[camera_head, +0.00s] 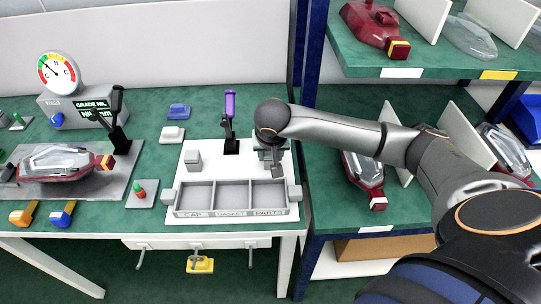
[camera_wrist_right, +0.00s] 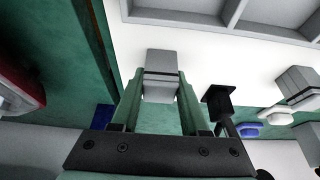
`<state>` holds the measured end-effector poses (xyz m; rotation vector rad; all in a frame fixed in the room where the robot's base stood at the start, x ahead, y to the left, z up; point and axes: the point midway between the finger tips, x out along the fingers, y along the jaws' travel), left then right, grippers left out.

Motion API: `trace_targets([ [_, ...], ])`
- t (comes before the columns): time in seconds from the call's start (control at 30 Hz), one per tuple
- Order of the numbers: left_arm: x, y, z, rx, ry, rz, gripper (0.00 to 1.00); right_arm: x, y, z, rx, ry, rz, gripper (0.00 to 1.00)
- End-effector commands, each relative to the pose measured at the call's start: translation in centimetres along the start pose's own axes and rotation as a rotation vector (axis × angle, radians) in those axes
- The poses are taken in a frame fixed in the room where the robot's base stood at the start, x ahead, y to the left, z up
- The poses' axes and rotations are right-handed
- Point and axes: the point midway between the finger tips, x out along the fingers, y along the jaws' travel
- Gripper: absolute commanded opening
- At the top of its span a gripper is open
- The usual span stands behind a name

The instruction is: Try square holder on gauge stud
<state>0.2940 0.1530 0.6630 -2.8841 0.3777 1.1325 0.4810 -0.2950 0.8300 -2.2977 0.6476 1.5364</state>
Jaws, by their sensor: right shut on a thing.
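My right gripper (camera_head: 271,157) is low over the right part of the white board (camera_head: 243,167), behind the tray compartments. In the right wrist view its fingers (camera_wrist_right: 160,92) are shut on a grey square holder (camera_wrist_right: 160,62), a block with a dark band. I cannot tell whether the holder touches the board. A second grey block (camera_head: 193,159) stands on the board's left part and also shows in the wrist view (camera_wrist_right: 298,84). Between them stands a black post base (camera_head: 231,146) with a purple handle (camera_head: 230,104). I cannot make out a gauge stud for certain. My left gripper is out of view.
A three-compartment tray (camera_head: 231,212) fronts the board. At left are a gauge dial (camera_head: 58,72), a black lever (camera_head: 118,138) and a clear-and-red tail lamp (camera_head: 60,163) on a grey plate. A shelf with lamps (camera_head: 372,25) stands right, close to my right arm.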

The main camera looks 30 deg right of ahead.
Motion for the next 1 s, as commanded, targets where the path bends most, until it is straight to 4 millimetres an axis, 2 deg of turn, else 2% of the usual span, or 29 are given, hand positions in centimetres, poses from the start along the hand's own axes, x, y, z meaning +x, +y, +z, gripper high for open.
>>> trace_targets([
  [0.17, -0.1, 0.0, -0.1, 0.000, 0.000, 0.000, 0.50, -1.2, -0.1, -0.7, 0.002, 0.003, -0.002, 0.00],
  [0.27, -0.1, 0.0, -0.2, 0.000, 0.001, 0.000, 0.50, -2.7, -0.1, -1.3, 0.001, 0.006, -0.003, 0.00],
  [0.37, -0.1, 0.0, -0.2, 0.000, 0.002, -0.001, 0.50, -4.7, 1.4, -1.4, 0.002, 0.007, 0.001, 0.00],
  [0.53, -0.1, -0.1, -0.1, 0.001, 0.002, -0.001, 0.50, -9.7, 4.8, -1.3, 0.001, 0.011, 0.002, 0.00],
  [0.8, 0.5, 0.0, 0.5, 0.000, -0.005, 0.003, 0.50, -12.6, 9.5, 0.6, 0.003, 0.004, 0.005, 0.00],
  [1.0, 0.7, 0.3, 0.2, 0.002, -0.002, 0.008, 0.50, -13.9, 11.3, 1.2, 0.002, 0.002, 0.003, 0.00],
])
